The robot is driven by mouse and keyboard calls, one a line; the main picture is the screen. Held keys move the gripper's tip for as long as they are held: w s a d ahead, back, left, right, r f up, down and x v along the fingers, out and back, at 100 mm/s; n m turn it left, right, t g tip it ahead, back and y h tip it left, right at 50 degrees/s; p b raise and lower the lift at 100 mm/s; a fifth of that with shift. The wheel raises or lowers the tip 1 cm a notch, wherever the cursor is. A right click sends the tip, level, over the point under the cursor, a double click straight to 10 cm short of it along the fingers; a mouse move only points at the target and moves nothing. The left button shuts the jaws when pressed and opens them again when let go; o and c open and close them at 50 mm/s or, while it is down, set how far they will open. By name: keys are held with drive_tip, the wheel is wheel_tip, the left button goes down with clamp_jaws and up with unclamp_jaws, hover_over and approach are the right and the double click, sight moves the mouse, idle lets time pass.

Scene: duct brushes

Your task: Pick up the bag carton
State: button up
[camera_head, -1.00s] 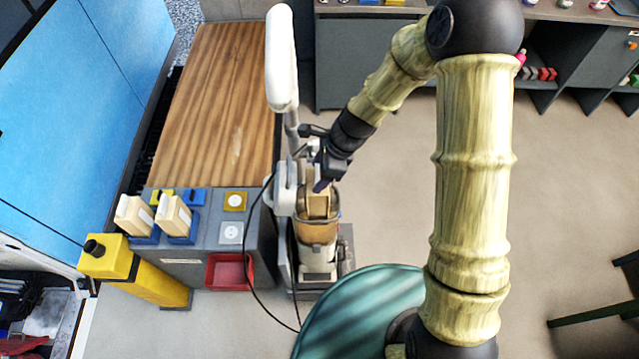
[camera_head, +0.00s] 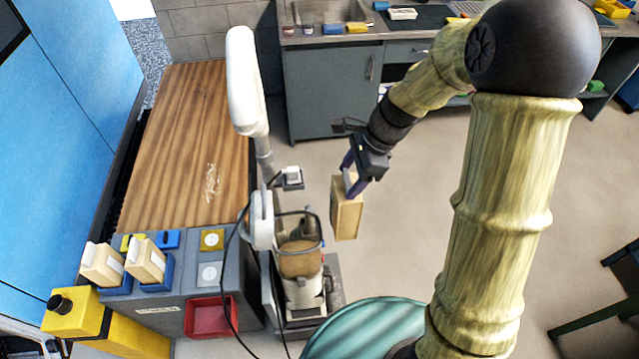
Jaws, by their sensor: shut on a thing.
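The bag carton (camera_head: 346,209) is a tan box, held in the air to the right of the vacuum cleaner. My gripper (camera_head: 352,178) is shut on its upper end, with the fingers on either side of it. The carton hangs slightly tilted and apart from the vacuum. The upright vacuum cleaner (camera_head: 301,262) has a white handle and a clear bin with brown contents. Two similar cream cartons stand in blue holders on the grey bench: the left one (camera_head: 102,264) and the right one (camera_head: 146,260).
A wooden-topped bench (camera_head: 190,140) lies behind the grey bench. A black cord hangs beside the vacuum. Grey cabinets (camera_head: 330,90) stand at the back. The floor right of the carton is clear.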

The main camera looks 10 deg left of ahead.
drive_tip(key=d, duration=0.2)
drive_tip(key=w+d+b, duration=0.1)
drive_tip(key=d, duration=0.2)
drive_tip(key=shift+w+d, duration=0.15)
drive_tip(key=shift+d, duration=0.05)
wheel_tip(320, 180, up, 20)
drive_tip(key=p, duration=1.8)
drive_tip(key=shift+p, duration=0.35)
drive_tip(key=w+d+f+n+g+h+b, duration=0.1)
drive_tip(key=f+n+b, duration=0.4)
drive_tip(key=f, duration=0.9)
drive_tip(key=w+d+f+n+g+h+b, duration=0.1)
drive_tip(key=d+f+n+b, duration=0.3)
drive_tip(key=f, duration=1)
drive_tip(key=w+d+f+n+g+h+b, duration=0.1)
drive_tip(key=f+n+b, duration=0.5)
drive_tip(key=f, duration=0.8)
drive_tip(key=shift+d+h+b, duration=0.6)
drive_tip(key=shift+d, duration=0.45)
drive_tip(key=shift+a+g, duration=0.1)
drive_tip(key=shift+g, duration=0.2)
